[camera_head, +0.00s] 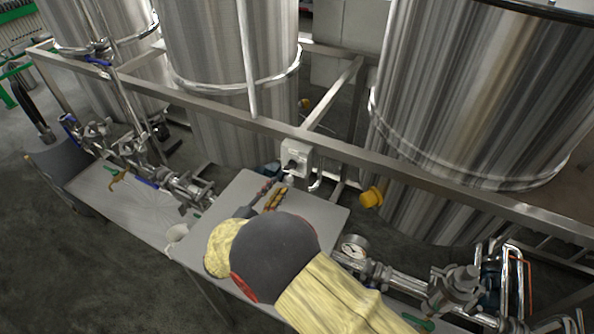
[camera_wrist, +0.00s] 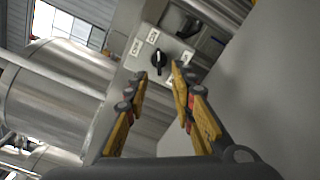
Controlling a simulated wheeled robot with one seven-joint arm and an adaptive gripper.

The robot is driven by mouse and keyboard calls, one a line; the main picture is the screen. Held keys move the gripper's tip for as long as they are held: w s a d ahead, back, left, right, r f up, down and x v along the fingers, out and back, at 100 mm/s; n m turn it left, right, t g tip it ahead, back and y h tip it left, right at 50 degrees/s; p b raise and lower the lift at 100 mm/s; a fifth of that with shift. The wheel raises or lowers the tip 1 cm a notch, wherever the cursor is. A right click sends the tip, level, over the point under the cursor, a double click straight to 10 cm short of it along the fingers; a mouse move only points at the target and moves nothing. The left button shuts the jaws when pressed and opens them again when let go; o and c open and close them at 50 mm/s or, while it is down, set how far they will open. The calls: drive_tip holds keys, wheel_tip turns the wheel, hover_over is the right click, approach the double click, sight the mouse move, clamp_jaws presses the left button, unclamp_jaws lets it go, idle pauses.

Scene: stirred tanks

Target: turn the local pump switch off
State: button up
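The pump switch is a light grey box (camera_head: 296,154) fixed to the metal frame rail, with a dark knob facing my arm. In the wrist view its black rotary knob (camera_wrist: 158,62) sits on a pale plate with several small white labels around it, too blurred to read surely. My gripper (camera_wrist: 161,82) points at the knob, its two yellow and black fingers spread on either side below it. Nothing is between the fingers, and they appear short of the knob. In the head view my gripper (camera_head: 280,192) is just below and in front of the box, partly hidden by my arm.
A flat metal table (camera_head: 322,212) lies under my gripper. The frame rail (camera_head: 400,172) crosses behind it, before large steel tanks (camera_head: 225,75). Pipes and valves (camera_head: 450,290) with a gauge (camera_head: 354,247) stand at right, more valves (camera_head: 185,187) at left. A yellow cap (camera_head: 371,197) juts out.

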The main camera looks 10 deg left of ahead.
sight(291, 166)
drive_tip(key=shift+w+a+f, duration=0.15)
drive_tip(key=shift+a+f, duration=0.05)
drive_tip(key=shift+a, duration=0.05)
drive_tip(key=b+x, duration=0.2)
drive_tip(key=x, duration=0.5)
drive_tip(key=shift+w, duration=0.2)
drive_tip(key=shift+c, duration=1.3)
drive_tip(key=c, duration=0.4)
drive_tip(key=shift+d, duration=0.1)
